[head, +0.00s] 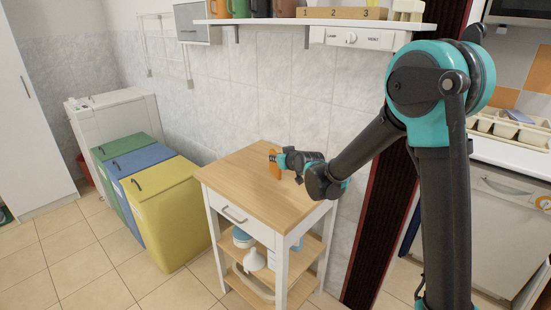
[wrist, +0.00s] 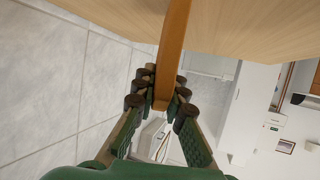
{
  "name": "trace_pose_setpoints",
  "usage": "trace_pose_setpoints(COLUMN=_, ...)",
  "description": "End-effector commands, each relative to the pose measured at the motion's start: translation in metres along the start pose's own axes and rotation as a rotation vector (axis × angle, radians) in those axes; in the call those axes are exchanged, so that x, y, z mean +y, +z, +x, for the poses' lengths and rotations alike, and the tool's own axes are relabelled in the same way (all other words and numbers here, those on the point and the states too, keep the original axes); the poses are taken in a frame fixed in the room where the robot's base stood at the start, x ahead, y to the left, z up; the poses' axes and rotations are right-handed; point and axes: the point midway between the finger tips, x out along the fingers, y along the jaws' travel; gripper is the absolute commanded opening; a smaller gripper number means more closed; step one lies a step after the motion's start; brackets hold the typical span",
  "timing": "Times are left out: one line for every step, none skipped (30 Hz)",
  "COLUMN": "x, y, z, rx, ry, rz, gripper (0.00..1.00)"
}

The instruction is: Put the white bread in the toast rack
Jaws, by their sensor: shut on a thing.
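My gripper (head: 279,160) is above the wooden top of the small trolley (head: 245,165), near its back edge. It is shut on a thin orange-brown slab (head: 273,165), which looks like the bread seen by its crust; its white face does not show. In the wrist view, the slab (wrist: 173,45) stands edge-on between the fingertips (wrist: 161,90). I cannot tell if it touches the trolley top. I cannot identify the toast rack for certain; a cream slotted thing (head: 407,10) on the wall shelf is cut off by the picture's edge.
The trolley top is otherwise bare. Green, blue and yellow bins (head: 165,210) stand to its left. A cream rack (head: 510,128) sits on the counter at right. Tiled floor lies free in front.

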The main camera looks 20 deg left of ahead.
Motion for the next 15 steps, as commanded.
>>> trace_pose_setpoints(x=0.0, y=-0.0001, z=0.0, rx=0.0, ry=0.0, rz=0.0, gripper=0.0)
trace_pose_setpoints(x=0.0, y=-0.0001, z=0.0, rx=0.0, ry=0.0, rz=0.0, gripper=0.0)
trace_pose_setpoints(x=0.0, y=0.0001, z=0.0001, rx=0.0, ry=0.0, rz=0.0, gripper=0.0)
trace_pose_setpoints(x=0.0, y=0.0006, z=0.0003, rx=0.0, ry=0.0, rz=0.0, gripper=0.0)
trace_pose_setpoints(x=0.0, y=0.0013, z=0.0007, rx=0.0, ry=0.0, rz=0.0, gripper=0.0)
trace_pose_setpoints(x=0.0, y=0.0015, z=0.0008, rx=0.0, ry=0.0, rz=0.0, gripper=0.14)
trace_pose_setpoints(x=0.0, y=0.0014, z=0.0007, rx=0.0, ry=0.0, rz=0.0, gripper=0.17)
trace_pose_setpoints(x=0.0, y=0.0014, z=0.0007, rx=0.0, ry=0.0, rz=0.0, gripper=0.21)
trace_pose_setpoints(x=0.0, y=0.0013, z=0.0007, rx=0.0, ry=0.0, rz=0.0, gripper=0.26)
trace_pose_setpoints(x=0.0, y=0.0013, z=0.0007, rx=0.0, ry=0.0, rz=0.0, gripper=0.3)
trace_pose_setpoints(x=0.0, y=0.0013, z=0.0007, rx=0.0, ry=0.0, rz=0.0, gripper=0.32)
trace_pose_setpoints(x=0.0, y=0.0013, z=0.0007, rx=0.0, ry=0.0, rz=0.0, gripper=0.32)
trace_pose_setpoints(x=0.0, y=0.0012, z=0.0007, rx=0.0, ry=0.0, rz=0.0, gripper=0.32)
trace_pose_setpoints(x=0.0, y=0.0012, z=0.0007, rx=0.0, ry=0.0, rz=0.0, gripper=0.32)
trace_pose_setpoints(x=0.0, y=0.0012, z=0.0007, rx=0.0, ry=0.0, rz=0.0, gripper=0.32)
